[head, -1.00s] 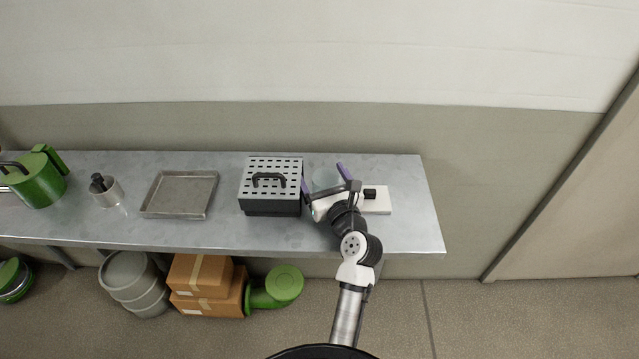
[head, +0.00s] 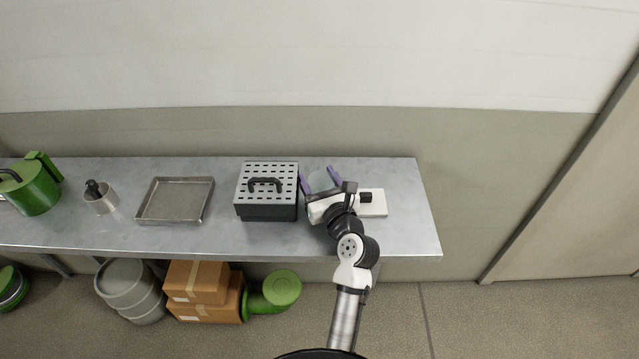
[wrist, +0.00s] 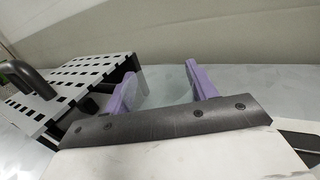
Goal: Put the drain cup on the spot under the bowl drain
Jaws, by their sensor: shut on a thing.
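The drain cup looks to be the pale, see-through cup (head: 320,182) on the metal table, just right of a box with a slotted lid. My gripper (head: 319,177) has its two purple fingers on either side of this cup and is shut on it. In the wrist view the cup (wrist: 163,86) shows faintly between the fingers (wrist: 160,84), its lower part hidden by my gripper's dark bar. I cannot tell whether its base touches the table. I cannot make out a bowl drain or a marked spot under it.
The dark box with a grey slotted lid and handle (head: 266,207) stands close left of my gripper. A white board (head: 374,207) lies at right, partly behind my wrist.

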